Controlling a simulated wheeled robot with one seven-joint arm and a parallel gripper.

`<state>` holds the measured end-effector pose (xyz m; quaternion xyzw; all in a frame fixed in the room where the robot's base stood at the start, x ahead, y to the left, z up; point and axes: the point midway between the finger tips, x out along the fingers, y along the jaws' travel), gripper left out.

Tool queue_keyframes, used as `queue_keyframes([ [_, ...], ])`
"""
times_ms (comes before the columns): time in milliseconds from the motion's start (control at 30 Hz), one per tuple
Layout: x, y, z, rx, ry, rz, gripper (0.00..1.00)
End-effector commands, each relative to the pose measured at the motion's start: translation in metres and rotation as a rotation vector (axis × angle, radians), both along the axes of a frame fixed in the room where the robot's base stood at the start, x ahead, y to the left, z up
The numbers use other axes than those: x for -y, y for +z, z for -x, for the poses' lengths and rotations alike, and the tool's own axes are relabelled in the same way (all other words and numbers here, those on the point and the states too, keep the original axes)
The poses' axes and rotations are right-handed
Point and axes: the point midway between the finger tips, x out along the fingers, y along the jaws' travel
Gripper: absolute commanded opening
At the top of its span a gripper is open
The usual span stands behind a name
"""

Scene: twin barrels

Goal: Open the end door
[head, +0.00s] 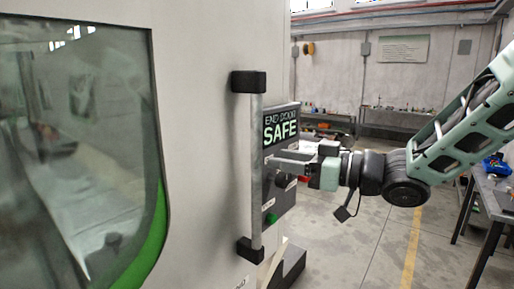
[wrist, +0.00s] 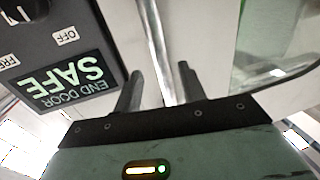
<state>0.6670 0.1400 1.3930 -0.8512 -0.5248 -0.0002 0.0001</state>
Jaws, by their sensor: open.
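The end door (head: 205,140) is a pale grey panel with a dark, green-edged window at left in the head view. Its handle is a vertical metal bar (head: 256,200) on black end mounts, and the bar also shows in the wrist view (wrist: 154,35). My gripper (head: 270,163) reaches in from the right at about the bar's mid-height. Its jaws are open. In the wrist view my gripper's fingers (wrist: 159,75) appear one on each side of the bar, with gaps; how deep the bar sits between them is unclear. The door appears closed.
A control box (head: 281,200) with a lit sign (head: 281,127) reading "END DOOR SAFE" is just right of the handle, close behind my gripper. A workbench (head: 490,195) stands at right. The floor between is largely open.

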Motion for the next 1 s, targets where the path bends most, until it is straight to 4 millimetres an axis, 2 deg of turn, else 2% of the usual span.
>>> queue_keyframes([
  [100,-0.023,0.003,-0.01,-0.003,0.004,-0.001,0.41],
  [333,-0.051,0.002,-0.025,-0.001,0.001,0.0,0.41],
  [500,-0.059,0.0,-0.029,-0.001,0.0,0.0,0.41],
  [767,-0.06,0.0,-0.03,0.0,-0.001,0.001,0.41],
  [800,-0.06,0.0,-0.03,0.0,-0.001,0.001,0.35],
  [933,-0.06,0.0,-0.03,0.0,-0.001,0.001,0.0],
  [1000,-0.06,0.0,-0.03,0.0,-0.001,0.001,0.0],
])
